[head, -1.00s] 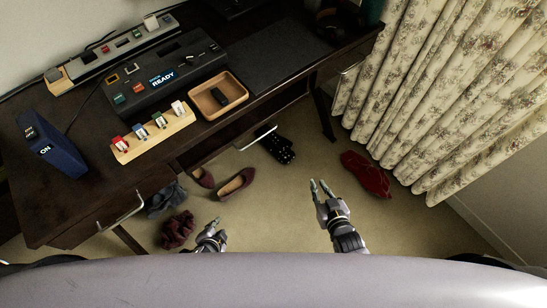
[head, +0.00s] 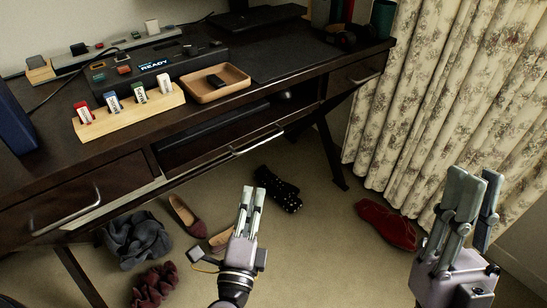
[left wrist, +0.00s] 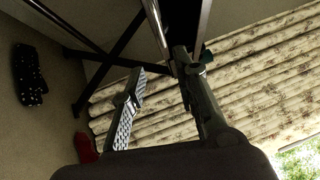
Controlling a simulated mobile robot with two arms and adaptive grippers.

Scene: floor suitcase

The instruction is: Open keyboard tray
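The keyboard tray is the dark slot section under the middle of the desk, with a long metal handle (head: 257,143) along its front. A dark flat surface (head: 215,125) shows inside the opening. My left gripper (head: 252,190) is open and empty, below and in front of the handle, its fingers pointing up towards the desk. In the left wrist view its fingers (left wrist: 160,68) are apart, with a bright metal bar (left wrist: 155,28) and a dark panel just beyond the tips. Whether it touches them I cannot tell. My right gripper (head: 475,175) is open and empty at the right, before the curtain.
The desk top (head: 285,65) bears a wooden tray (head: 213,92), a block with coloured tags (head: 130,118) and a black device (head: 150,72). Shoes and clothing lie on the floor, including a red shoe (head: 387,226). A curtain (head: 430,110) hangs at right. Drawers flank the opening.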

